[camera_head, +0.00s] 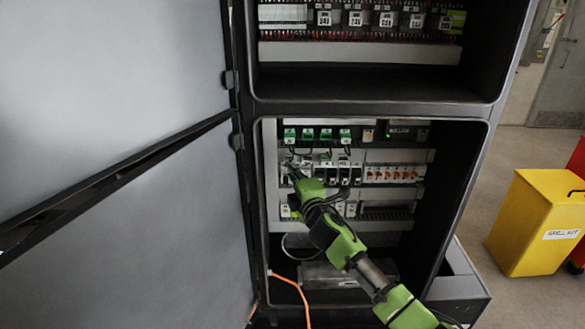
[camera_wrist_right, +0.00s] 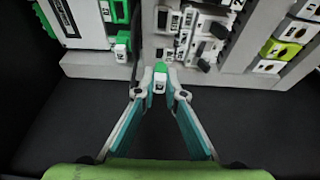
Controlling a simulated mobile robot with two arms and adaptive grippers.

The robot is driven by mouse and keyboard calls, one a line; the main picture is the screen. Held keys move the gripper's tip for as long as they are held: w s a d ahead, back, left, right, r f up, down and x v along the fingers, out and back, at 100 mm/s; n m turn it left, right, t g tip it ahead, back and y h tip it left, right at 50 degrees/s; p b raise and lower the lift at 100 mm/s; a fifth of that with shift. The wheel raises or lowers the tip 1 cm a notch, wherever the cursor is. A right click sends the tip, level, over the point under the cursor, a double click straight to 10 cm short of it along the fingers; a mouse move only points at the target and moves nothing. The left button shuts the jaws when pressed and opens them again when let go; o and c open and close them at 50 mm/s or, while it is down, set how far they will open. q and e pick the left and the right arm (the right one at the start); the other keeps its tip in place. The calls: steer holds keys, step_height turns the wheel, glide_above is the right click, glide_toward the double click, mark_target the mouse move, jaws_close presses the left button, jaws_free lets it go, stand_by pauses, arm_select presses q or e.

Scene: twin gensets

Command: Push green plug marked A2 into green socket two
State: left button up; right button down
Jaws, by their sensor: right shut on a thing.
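My right gripper (camera_head: 293,171) reaches into the lower cabinet bay, in front of the rail below the green row. In the right wrist view, its fingers (camera_wrist_right: 160,88) are shut on a small green plug (camera_wrist_right: 160,67) with a white tag whose marking I cannot read. The held plug is apart from the green sockets. A row of green sockets (camera_head: 307,134) sits on the upper rail in the head view, with dark leads below; I cannot read their numbers. In the right wrist view, green connectors (camera_wrist_right: 118,12) show at upper left, with a white tag below. My left gripper is out of view.
Breakers with orange parts (camera_head: 392,173) and black-and-white modules (camera_wrist_right: 208,47) lie near the gripper. The open cabinet door (camera_head: 120,240) stands at left. An orange cable (camera_head: 292,283) hangs low. A yellow spill kit bin (camera_head: 535,220) stands outside at right.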

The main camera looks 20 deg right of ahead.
steer(key=shift+s+a+r+p, duration=0.1)
steer(key=shift+s+a+p, duration=0.2)
steer(key=shift+s, duration=0.65)
steer(key=shift+s+a+p, duration=0.2)
steer(key=shift+s+p, duration=0.1)
steer(key=shift+s, duration=0.6)
steer(key=shift+r, duration=0.1)
steer(key=s+d+r+p, duration=0.1)
steer(key=d+r+p, duration=0.4)
steer(key=r+p, duration=0.1)
steer(key=shift+s+d+p, duration=0.15)
steer(key=shift+s+p, duration=0.1)
steer(key=shift+p, duration=0.3)
steer(key=shift+w+d+b, duration=0.3)
steer(key=shift+w+b, duration=0.05)
steer(key=shift+w, duration=0.7)
steer(key=shift+w+d+b, duration=0.3)
steer(key=shift+w+b, duration=0.1)
steer(key=shift+w, duration=0.7)
steer(key=shift+w+d+b, duration=0.3)
steer(key=shift+w+b, duration=0.05)
steer(key=shift+w, duration=0.7)
steer(key=shift+w+d+b, duration=0.2)
steer(key=shift+w+b, duration=0.15)
steer(key=shift+w, duration=0.35)
steer(key=shift+w+d+b, duration=0.2)
steer(key=shift+w+b, duration=0.1)
steer(key=shift+w, duration=0.4)
steer(key=c, duration=2)
jaws_free()
